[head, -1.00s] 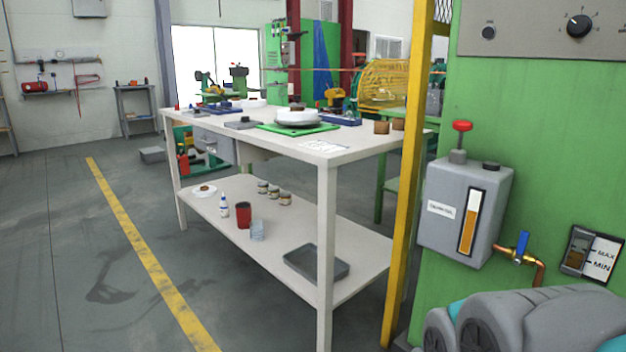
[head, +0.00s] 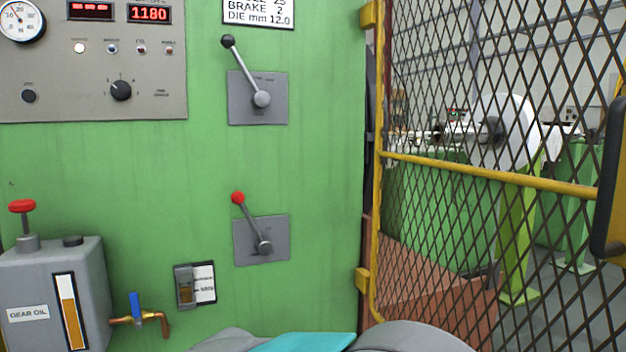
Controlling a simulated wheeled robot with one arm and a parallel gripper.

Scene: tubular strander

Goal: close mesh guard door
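The mesh guard door (head: 490,177) fills the right side of the head view. It has a yellow tube frame with a middle rail and dark diamond mesh. Yellow hinges (head: 363,280) join its left edge to the green machine cabinet (head: 310,150). A dark handle (head: 608,180) shows at the right picture edge, partly cut off. The door's far edge is out of view, and I cannot tell exactly how far it stands open. My gripper is not in view; only grey and teal parts of my own arm show at the bottom.
The cabinet carries a control panel (head: 60,95), an upper lever with a black knob (head: 262,98), a lower lever with a red knob (head: 264,246), and a gear oil tank (head: 40,290) with a copper pipe at lower left. Machinery shows behind the mesh.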

